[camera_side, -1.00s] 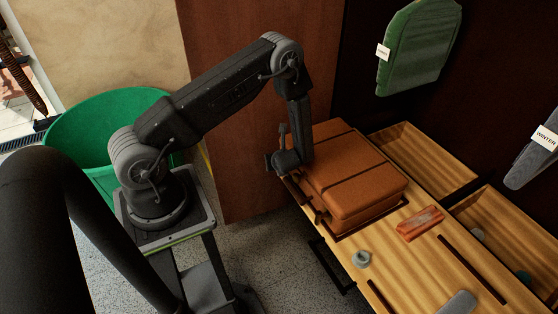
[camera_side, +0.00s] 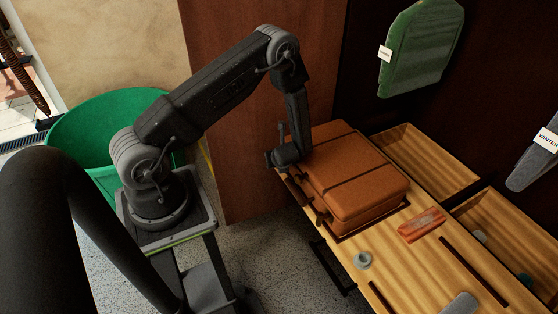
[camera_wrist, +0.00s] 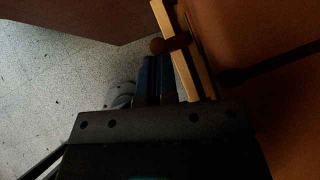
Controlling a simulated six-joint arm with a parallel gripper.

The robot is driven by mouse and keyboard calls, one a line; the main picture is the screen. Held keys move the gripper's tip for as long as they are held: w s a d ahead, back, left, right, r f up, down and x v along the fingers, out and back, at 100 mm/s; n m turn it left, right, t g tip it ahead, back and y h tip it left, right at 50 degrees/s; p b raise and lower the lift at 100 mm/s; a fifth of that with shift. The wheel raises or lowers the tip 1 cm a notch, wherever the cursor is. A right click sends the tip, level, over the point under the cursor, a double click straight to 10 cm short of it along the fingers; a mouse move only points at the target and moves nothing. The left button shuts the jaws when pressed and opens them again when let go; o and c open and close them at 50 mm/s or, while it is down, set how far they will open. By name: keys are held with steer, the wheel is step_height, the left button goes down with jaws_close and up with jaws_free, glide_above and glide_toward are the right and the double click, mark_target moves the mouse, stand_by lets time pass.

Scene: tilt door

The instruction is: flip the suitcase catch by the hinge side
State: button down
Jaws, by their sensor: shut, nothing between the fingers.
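The brown suitcase (camera_side: 352,180) lies flat on the wooden bench, with dark straps across its lid. Its orange-brown side fills the right of the wrist view (camera_wrist: 285,95). Small dark fittings (camera_side: 318,208) show along its near left side; I cannot tell which is the catch. In the wrist view a dark brown piece with a rounded end (camera_wrist: 165,45) crosses the bench edge beside the suitcase. My gripper (camera_wrist: 155,62) is shut and empty, its dark blue fingertips just below that piece; contact is unclear. In the side view its fingers are hidden at the suitcase's far left corner.
The wooden bench (camera_side: 405,262) holds an orange block (camera_side: 421,225) and a small grey round part (camera_side: 362,260) in front of the suitcase. Open wooden trays (camera_side: 425,160) stand behind. A brown panel (camera_side: 255,100) rises behind my arm. Open floor lies left of the bench.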

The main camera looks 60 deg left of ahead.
steer(key=shift+a+r, duration=0.1)
steer(key=a+h, duration=0.3)
steer(key=a, duration=0.3)
steer(key=shift+f, duration=0.35)
stand_by(0.9)
steer(key=shift+s+a+f, duration=0.2)
steer(key=shift+a, duration=0.1)
stand_by(0.5)
steer(key=shift+r, duration=0.2)
